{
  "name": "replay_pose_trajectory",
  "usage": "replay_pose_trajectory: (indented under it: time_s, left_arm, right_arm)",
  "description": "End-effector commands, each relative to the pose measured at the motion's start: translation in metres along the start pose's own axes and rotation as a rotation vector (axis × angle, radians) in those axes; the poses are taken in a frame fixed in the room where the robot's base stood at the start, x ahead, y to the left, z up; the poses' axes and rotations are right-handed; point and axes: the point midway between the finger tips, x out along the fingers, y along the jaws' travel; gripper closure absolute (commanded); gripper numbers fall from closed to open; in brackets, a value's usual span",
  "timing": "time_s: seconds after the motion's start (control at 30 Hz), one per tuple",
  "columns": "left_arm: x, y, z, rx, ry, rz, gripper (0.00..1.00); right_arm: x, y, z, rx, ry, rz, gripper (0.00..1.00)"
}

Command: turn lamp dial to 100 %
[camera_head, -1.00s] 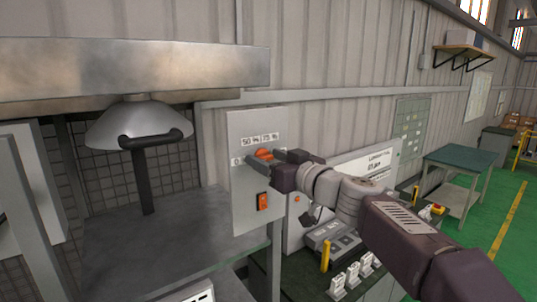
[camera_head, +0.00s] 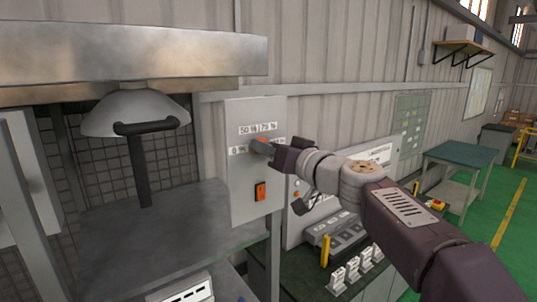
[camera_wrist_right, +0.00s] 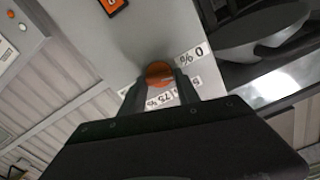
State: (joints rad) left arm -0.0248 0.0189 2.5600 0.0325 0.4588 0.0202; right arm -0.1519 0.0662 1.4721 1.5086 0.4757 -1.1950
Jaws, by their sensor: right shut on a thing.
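The lamp dial is an orange knob (camera_head: 262,146) on the front of a grey control panel (camera_head: 238,200), with labels 0 %, 50 % and 75 % around it. A further label on its right is partly hidden by my gripper. My right gripper (camera_head: 268,148) is at the dial, and in the right wrist view its two fingers (camera_wrist_right: 161,88) are shut on the orange knob (camera_wrist_right: 159,72). The grey dome lamp (camera_head: 136,112) hangs left of the panel. I cannot make out exactly which label the dial points at. My left gripper is not in view.
An orange switch (camera_head: 260,191) sits below the dial on the panel. A metal hood (camera_head: 130,60) overhangs the lamp, and a grey shelf (camera_head: 150,240) lies under it. A bench with devices (camera_head: 335,235) stands right of the panel, below my right arm.

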Motion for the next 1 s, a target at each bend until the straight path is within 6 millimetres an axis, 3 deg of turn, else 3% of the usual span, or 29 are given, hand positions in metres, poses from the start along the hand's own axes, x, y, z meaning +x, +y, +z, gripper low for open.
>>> replay_pose_trajectory:
  time_s: [0.4, 1.0]
  left_arm:
    - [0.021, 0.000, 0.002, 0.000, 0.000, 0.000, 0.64]
    - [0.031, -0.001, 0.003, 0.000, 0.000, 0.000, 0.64]
  right_arm:
    - [0.000, 0.002, 0.003, 0.394, -0.001, -0.001, 1.00]
    - [0.000, 0.003, 0.003, 0.966, -0.003, 0.000, 1.00]
